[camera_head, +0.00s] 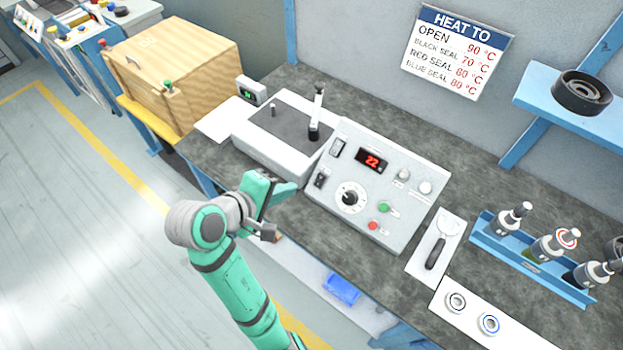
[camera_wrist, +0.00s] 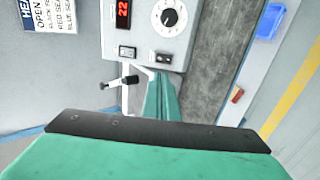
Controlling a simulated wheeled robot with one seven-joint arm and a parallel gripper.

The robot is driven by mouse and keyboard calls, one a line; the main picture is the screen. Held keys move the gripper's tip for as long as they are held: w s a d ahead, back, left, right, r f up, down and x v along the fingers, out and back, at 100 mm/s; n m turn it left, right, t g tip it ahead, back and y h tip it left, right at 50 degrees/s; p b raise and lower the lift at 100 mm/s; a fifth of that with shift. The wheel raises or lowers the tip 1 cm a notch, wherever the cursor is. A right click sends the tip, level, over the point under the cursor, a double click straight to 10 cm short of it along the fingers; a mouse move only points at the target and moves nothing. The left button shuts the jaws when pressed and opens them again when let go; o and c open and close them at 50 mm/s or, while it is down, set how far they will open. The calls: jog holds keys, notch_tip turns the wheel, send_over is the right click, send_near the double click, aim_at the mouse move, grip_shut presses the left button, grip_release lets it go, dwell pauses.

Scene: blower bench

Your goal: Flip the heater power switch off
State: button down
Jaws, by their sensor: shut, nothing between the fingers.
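The grey-white control panel (camera_head: 397,172) stands on the bench with a red display (camera_head: 371,160) reading 22 and a black dial (camera_head: 349,198). My gripper (camera_head: 291,187) is shut and empty, just left of the lower switch. In the wrist view, my fingertips (camera_wrist: 161,76) point at that switch (camera_wrist: 163,58), apparently just short of it; the other switch (camera_wrist: 127,52) is to the left.
A flat unit with a dark top (camera_head: 285,125) and an upright black-and-white lever (camera_head: 316,112) adjoins the panel. A green button (camera_head: 383,208) and a red button (camera_head: 373,225) are low on the panel. A scraper-like tool (camera_head: 441,240) lies to the right.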

jog(key=shift+w, duration=0.1)
send_near(322, 177)
jog(key=x, duration=0.4)
jog(key=shift+w+f, duration=0.2)
jog(key=shift+f, duration=0.25)
jog(key=shift+x, duration=0.8)
jog(key=shift+w+d, duration=0.15)
jog(key=shift+w, duration=0.1)
jog(key=shift+d, duration=0.1)
